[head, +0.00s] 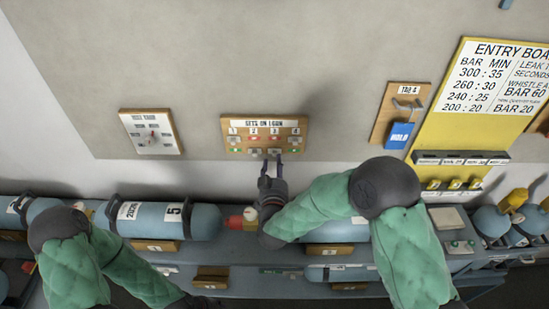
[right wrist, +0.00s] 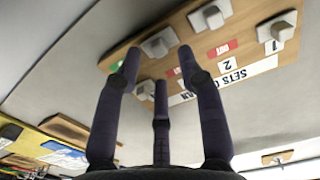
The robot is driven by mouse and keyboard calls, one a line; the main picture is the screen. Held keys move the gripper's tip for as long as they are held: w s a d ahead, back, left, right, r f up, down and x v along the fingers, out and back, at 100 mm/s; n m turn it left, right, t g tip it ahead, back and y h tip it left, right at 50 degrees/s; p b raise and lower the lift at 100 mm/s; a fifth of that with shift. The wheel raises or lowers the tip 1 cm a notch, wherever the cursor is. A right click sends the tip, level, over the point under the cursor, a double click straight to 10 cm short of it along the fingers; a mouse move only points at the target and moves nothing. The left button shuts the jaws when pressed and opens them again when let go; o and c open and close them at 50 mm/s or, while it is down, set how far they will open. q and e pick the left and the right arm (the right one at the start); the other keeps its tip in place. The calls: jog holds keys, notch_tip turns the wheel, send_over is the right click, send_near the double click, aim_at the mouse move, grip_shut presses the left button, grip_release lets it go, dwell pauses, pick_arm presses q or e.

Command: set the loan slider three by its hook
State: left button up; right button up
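The wooden loan board (head: 265,133), headed SETS ON LOAN, is on the grey wall. Under 2 and 3, red marks show and the grey sliders sit low; under 1 and 4, green marks show. My right gripper (head: 271,163) is open and empty at the board's lower edge, below slider three (head: 275,152). In the right wrist view, the board is upside down; slider three's pale knob (right wrist: 158,42) appears between the tips of two spread fingers. I cannot tell whether they touch it. A third finger stands lower, clear of it. My left gripper is out of view; its arm comes in low left.
A white dial plate (head: 152,132) hangs left of the board. A wooden panel with a hook and blue HOLD tag (head: 400,135) and a yellow entry board (head: 460,120) are right. Blue cylinders (head: 160,220) lie on the shelf below. The wall around the board is clear.

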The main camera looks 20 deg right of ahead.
aim_at(275, 155)
jog(key=shift+x, duration=1.55)
